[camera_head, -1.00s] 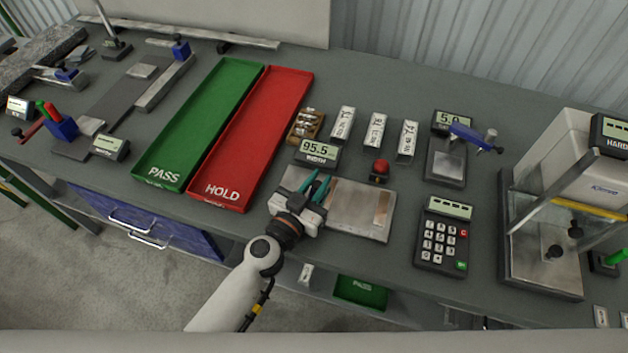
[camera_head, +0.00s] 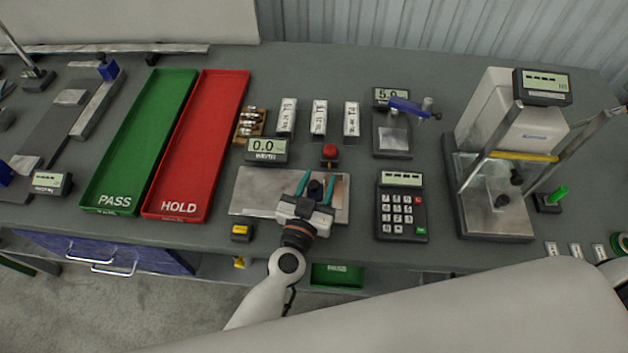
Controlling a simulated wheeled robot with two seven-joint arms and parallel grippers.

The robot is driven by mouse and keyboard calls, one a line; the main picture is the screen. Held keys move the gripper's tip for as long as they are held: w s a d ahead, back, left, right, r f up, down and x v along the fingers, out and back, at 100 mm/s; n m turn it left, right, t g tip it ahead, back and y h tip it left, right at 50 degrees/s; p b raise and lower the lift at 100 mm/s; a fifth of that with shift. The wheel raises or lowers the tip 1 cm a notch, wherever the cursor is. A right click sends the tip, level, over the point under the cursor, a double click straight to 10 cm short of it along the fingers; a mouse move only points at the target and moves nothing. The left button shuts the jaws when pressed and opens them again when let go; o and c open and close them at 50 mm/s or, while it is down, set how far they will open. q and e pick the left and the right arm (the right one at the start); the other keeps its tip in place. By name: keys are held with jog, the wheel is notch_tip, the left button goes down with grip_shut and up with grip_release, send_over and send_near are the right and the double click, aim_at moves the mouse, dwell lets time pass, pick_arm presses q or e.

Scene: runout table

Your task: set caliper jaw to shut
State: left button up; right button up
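The caliper plate (camera_head: 262,190) is a flat metal plate near the table's front edge. A small display reading 0.0 (camera_head: 266,150) stands behind its left part. My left gripper (camera_head: 316,184) is over the right part of the plate, its two teal fingers apart. A dark knob (camera_head: 315,189) shows between the fingers, with a visible gap, so it does not look gripped. The jaw itself is mostly hidden under the gripper, as is the plate's right part. My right gripper does not show; a large pale arm link of mine crosses the lower right.
Green PASS (camera_head: 124,165) and red HOLD (camera_head: 184,175) trays lie left of the plate. A red button (camera_head: 330,151) stands just behind it, a keypad (camera_head: 402,212) to its right. A yellow-and-black block (camera_head: 241,232) sits at the front edge. A tall press-like machine (camera_head: 495,205) stands right.

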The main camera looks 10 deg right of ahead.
pick_arm(q)
jog(key=shift+a, duration=0.1)
jog(key=shift+s+a, duration=0.15)
jog(key=b+v, duration=0.1)
jog(key=v, duration=1)
jog(key=shift+s, duration=0.25)
